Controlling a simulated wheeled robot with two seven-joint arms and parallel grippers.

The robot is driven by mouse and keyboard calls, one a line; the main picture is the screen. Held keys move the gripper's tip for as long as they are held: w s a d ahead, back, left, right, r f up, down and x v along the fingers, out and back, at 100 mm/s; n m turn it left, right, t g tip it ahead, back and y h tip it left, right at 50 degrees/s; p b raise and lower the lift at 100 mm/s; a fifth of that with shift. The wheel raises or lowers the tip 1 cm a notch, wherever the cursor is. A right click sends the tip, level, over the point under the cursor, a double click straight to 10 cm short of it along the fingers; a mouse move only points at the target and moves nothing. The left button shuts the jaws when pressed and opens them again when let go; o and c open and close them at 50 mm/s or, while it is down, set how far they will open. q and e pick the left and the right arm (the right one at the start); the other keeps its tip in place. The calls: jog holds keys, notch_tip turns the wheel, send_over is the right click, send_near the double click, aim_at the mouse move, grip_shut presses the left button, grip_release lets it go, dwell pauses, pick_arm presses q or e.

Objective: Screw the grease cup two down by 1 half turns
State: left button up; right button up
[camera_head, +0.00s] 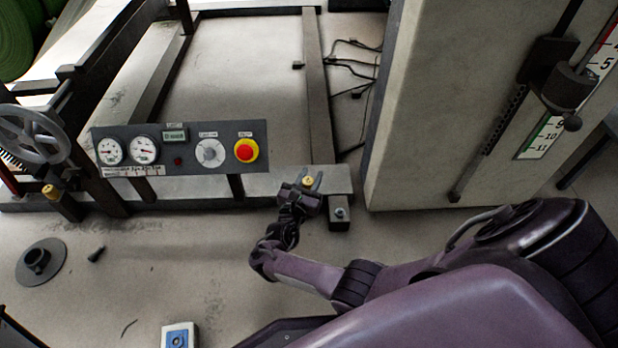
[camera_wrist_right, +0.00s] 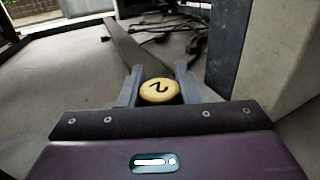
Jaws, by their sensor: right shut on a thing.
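The grease cup two is a small round yellow cap (camera_wrist_right: 159,91) marked with a black 2. It also shows in the head view (camera_head: 307,181), at the right end of the low frame beam. My right gripper (camera_head: 308,182) is shut on it, with one finger on each side of the cap in the right wrist view (camera_wrist_right: 158,88). The cup's lower part is hidden by the gripper. Another brass-yellow cup (camera_head: 50,191) stands at the left near the handwheel. My left gripper is not in view.
A control panel (camera_head: 180,148) with gauges and a red stop button stands left of my right gripper. A tall grey cabinet (camera_head: 440,110) rises close on the right. Cables (camera_head: 358,68) lie behind. A handwheel (camera_head: 35,133) is at the far left.

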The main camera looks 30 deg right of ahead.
jog(key=shift+s+m+g+h+b, duration=0.1)
jog(key=shift+m+g+h+b, duration=0.55)
jog(key=shift+m+g, duration=0.35)
jog(key=shift+d+g, duration=0.1)
jog(key=shift+g, duration=0.2)
jog(key=o, duration=1)
